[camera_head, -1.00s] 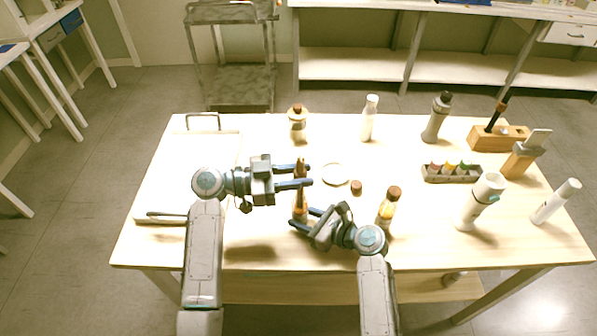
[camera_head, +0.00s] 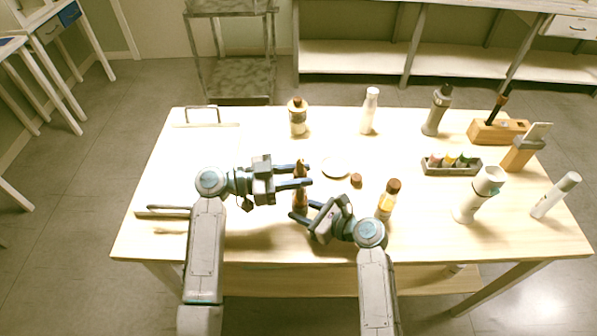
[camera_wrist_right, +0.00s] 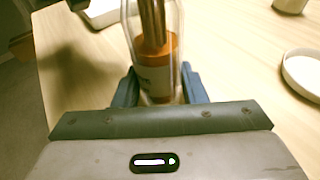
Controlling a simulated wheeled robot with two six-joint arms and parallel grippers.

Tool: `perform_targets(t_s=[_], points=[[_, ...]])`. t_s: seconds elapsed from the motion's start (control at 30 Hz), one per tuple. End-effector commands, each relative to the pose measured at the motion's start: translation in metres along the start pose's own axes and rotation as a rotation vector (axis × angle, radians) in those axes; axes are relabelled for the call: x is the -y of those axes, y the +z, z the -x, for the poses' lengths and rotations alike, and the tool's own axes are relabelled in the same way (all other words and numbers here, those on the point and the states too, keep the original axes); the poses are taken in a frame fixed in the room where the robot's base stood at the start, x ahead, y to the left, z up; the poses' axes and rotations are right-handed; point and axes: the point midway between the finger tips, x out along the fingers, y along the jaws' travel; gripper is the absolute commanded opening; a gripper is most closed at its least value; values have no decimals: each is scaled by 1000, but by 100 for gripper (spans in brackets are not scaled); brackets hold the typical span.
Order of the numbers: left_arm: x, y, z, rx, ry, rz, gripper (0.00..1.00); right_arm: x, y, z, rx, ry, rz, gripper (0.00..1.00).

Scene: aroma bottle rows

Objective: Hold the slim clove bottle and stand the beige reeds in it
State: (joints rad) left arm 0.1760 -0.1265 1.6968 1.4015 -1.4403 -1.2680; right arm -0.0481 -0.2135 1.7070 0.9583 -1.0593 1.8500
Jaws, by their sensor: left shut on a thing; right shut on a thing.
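The slim clove bottle (camera_wrist_right: 160,80) is clear, with orange-brown contents and a pale label, and stands upright between my right gripper's fingers in the right wrist view. My right gripper (camera_wrist_right: 158,92) is shut on it; in the head view this gripper (camera_head: 307,211) is low at the bottle. The reeds (camera_wrist_right: 152,22) look like a brown bundle and appear inside the clear upper part of the bottle. In the head view they show as a brown upright piece (camera_head: 300,164). My left gripper (camera_head: 306,174) is shut on the reeds just above my right gripper. Their lower ends are hard to make out.
A white dish (camera_head: 336,168) and a loose brown cap (camera_head: 356,181) lie right of the grippers. A capped bottle (camera_head: 298,120) and a white bottle (camera_head: 369,112) stand behind.

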Motion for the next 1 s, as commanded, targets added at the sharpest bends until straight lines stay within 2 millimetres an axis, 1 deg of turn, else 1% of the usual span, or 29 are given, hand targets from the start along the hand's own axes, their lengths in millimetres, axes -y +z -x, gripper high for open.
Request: perform_targets(t_s=[0.1, 0.13, 0.23, 0.27, 0.53, 0.67, 0.77, 1.0], points=[[0, 3, 0, 0, 0, 1, 6, 0, 0, 0, 0, 0, 0, 25], [0, 3, 0, 0, 0, 0, 31, 0, 0, 0, 0, 0, 0, 25], [0, 2, 0, 0, 0, 0, 51, 0, 0, 0, 0, 0, 0, 25], [0, 2, 0, 0, 0, 0, 53, 0, 0, 0, 0, 0, 0, 25], [0, 3, 1, 1, 0, 0, 53, 0, 0, 0, 0, 0, 0, 25], [0, 3, 9, 3, -1, 0, 53, 0, 0, 0, 0, 0, 0, 25], [0, 4, 24, 5, -1, -1, 53, 0, 0, 0, 0, 0, 0, 25], [0, 4, 73, 7, -1, 0, 53, 0, 0, 0, 0, 0, 0, 25]])
